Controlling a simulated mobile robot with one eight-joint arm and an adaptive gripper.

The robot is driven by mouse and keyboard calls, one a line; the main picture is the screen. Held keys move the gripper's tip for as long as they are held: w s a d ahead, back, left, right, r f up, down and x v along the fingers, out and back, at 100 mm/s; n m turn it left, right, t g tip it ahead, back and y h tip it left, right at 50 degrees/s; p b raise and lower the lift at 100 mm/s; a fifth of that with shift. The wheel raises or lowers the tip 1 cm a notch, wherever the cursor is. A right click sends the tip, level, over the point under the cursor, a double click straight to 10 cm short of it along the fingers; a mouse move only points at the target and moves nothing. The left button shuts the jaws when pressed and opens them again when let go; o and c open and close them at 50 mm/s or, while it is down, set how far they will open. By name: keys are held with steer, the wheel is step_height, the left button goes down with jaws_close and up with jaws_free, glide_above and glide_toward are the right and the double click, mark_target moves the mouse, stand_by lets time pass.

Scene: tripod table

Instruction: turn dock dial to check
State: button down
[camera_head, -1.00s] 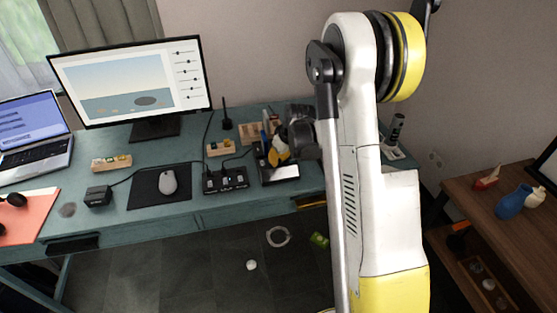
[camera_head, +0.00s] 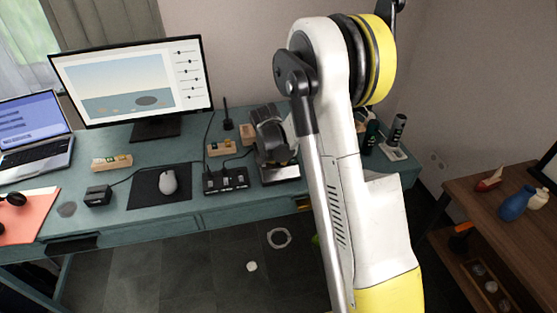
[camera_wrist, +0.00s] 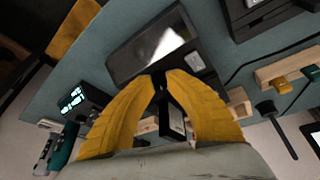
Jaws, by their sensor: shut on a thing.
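A black dock (camera_wrist: 122,62) with a shiny pale plate (camera_wrist: 160,44) lies on the teal desk. In the head view the dock (camera_head: 280,174) sits at the right part of the desk, partly behind my gripper. My gripper (camera_head: 275,150) is down at its back edge. In the wrist view the two yellow fingers of my gripper (camera_wrist: 159,80) come together at that edge, around a dark upright part (camera_wrist: 172,116) with a pale label. The fingers are shut on this part. I cannot make out dial marks or which setting it points to.
A black button box (camera_head: 225,180) stands left of the dock, with cables. Wooden blocks (camera_head: 219,148) and a thin black stand (camera_head: 227,122) are behind. A dark device with a lit screen (camera_wrist: 82,101) stands on the dock's other side. A monitor (camera_head: 130,80) is at the back left.

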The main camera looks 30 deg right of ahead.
steer(key=m+g, duration=0.1)
steer(key=m, duration=0.2)
steer(key=shift+a+m+h, duration=0.1)
steer(key=shift+m+h, duration=0.2)
steer(key=shift+f+m+g+h, duration=0.15)
steer(key=shift+m+g, duration=0.25)
steer(key=shift+m, duration=0.5)
steer(key=shift+r+m+g+h, duration=0.15)
steer(key=shift+m+g, duration=0.25)
steer(key=shift+m, duration=0.5)
steer(key=shift+f, duration=0.1)
steer(key=c, duration=1.2)
jaws_free()
steer(key=shift+w, duration=0.1)
